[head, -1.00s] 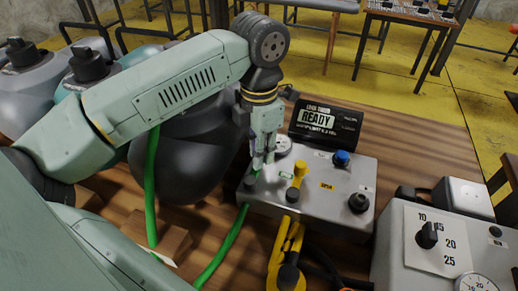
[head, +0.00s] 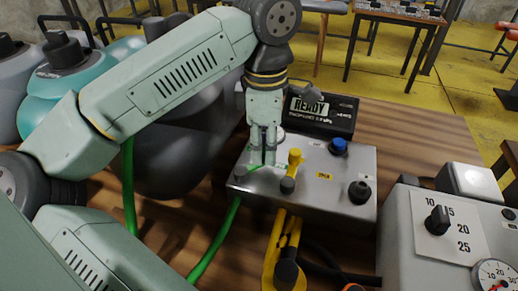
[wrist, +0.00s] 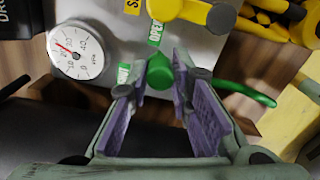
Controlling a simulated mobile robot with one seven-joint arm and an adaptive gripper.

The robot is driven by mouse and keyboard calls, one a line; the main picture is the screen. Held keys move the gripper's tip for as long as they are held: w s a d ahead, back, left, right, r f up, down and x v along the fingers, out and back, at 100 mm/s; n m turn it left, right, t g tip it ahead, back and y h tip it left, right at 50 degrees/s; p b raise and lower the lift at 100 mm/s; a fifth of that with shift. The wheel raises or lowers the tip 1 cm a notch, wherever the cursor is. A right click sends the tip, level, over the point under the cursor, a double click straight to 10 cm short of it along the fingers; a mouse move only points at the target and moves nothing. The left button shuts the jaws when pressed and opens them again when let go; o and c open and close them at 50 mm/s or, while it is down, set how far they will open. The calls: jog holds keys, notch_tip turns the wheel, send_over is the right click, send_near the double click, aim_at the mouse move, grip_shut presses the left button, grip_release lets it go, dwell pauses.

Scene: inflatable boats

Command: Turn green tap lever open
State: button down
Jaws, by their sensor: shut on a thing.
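The green tap lever (wrist: 160,72) shows as a rounded green piece between the tips of my gripper (wrist: 155,88) in the wrist view. The purple-padded fingers stand apart with the lever between them, and part of it is hidden. Small green labels lie beside it, one reading OPEN (wrist: 155,33). In the head view my gripper (head: 268,160) points down onto the left part of the grey metal box (head: 330,200). Only a little green shows around the fingertips there, so the lever's exact angle is unclear.
A yellow tap lever (head: 294,165) stands close right of my gripper. A blue knob (head: 338,146), a black knob (head: 359,191) and a READY display (head: 322,115) are farther right and behind. A white gauge (wrist: 75,52) is near the fingers. A green hose (head: 215,240) hangs in front.

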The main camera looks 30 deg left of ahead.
jog(key=shift+s+d+m+b, duration=0.3)
jog(key=shift+d+m+b, duration=0.15)
jog(key=shift+m, duration=0.65)
jog(key=shift+s+d+m+b, duration=0.25)
jog(key=shift+d+m+b, duration=0.15)
jog(key=shift+m, duration=0.7)
jog(key=c, duration=1.4)
grip_release()
jog(key=shift+c, duration=0.2)
notch_tip(320, 180, up, 8)
jog(key=shift+f, duration=0.2)
jog(key=shift+s, duration=0.1)
